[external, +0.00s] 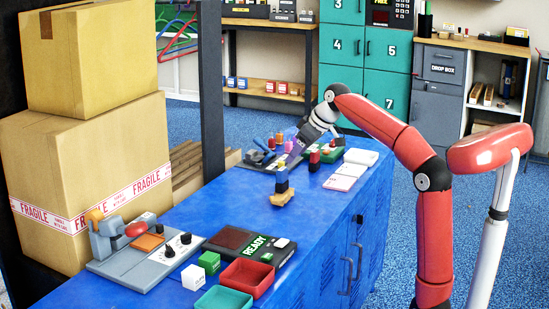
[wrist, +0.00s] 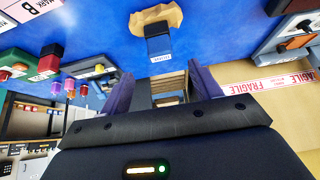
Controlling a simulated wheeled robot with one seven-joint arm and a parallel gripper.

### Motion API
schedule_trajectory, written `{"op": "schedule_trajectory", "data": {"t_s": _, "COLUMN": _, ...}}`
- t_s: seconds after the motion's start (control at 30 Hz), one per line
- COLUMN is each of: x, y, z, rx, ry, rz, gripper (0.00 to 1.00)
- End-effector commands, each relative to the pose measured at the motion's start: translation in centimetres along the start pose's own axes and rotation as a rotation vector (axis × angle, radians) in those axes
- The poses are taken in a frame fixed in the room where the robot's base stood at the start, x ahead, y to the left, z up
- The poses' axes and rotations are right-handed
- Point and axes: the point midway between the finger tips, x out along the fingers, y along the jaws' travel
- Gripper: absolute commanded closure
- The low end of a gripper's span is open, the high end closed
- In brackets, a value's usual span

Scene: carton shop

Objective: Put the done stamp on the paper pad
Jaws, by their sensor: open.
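A dark blue stamp-like block (external: 282,180) with a pale label stands upright on a tan, uneven-edged piece (external: 283,198) on the blue cabinet top. In the wrist view the block (wrist: 159,45) is just beyond my fingertips, on the tan piece (wrist: 140,20); its label is too small to read. My gripper (external: 292,158) is open and empty, behind the block in the external view; its purple fingers (wrist: 160,80) are apart. I cannot tell which is the paper pad.
A grey device with knobs (external: 142,262), a READY box (external: 250,245), a red bin (external: 247,279) and a green bin (external: 223,298) fill the front. Cartons (external: 85,165) stand left.

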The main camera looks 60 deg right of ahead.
Motion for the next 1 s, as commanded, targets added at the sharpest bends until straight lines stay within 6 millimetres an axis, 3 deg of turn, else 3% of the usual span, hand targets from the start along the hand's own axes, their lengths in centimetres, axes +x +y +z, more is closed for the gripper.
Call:
{"op": "schedule_trajectory", "data": {"t_s": 0.27, "x": -0.3, "y": -0.2, "z": 0.1, "rx": -0.001, "ry": -0.001, "rz": 0.001, "gripper": 0.37}}
{"op": "schedule_trajectory", "data": {"t_s": 0.37, "x": -0.3, "y": -1.8, "z": 1.2, "rx": -0.005, "ry": -0.008, "rz": 0.004, "gripper": 0.37}}
{"op": "schedule_trajectory", "data": {"t_s": 0.43, "x": -0.3, "y": -3.8, "z": 3.0, "rx": -0.006, "ry": -0.02, "rz": 0.01, "gripper": 0.37}}
{"op": "schedule_trajectory", "data": {"t_s": 0.57, "x": 0.0, "y": -8.6, "z": 8.9, "rx": -0.005, "ry": -0.042, "rz": 0.024, "gripper": 0.37}}
{"op": "schedule_trajectory", "data": {"t_s": 0.7, "x": 1.1, "y": -12.3, "z": 17.4, "rx": 0.0, "ry": -0.059, "rz": 0.03, "gripper": 0.37}}
{"op": "schedule_trajectory", "data": {"t_s": 0.9, "x": 3.8, "y": -14.8, "z": 28.1, "rx": -0.001, "ry": -0.07, "rz": 0.015, "gripper": 0.37}}
{"op": "schedule_trajectory", "data": {"t_s": 1.0, "x": 4.9, "y": -15.3, "z": 31.4, "rx": 0.0, "ry": -0.074, "rz": 0.006, "gripper": 0.37}}
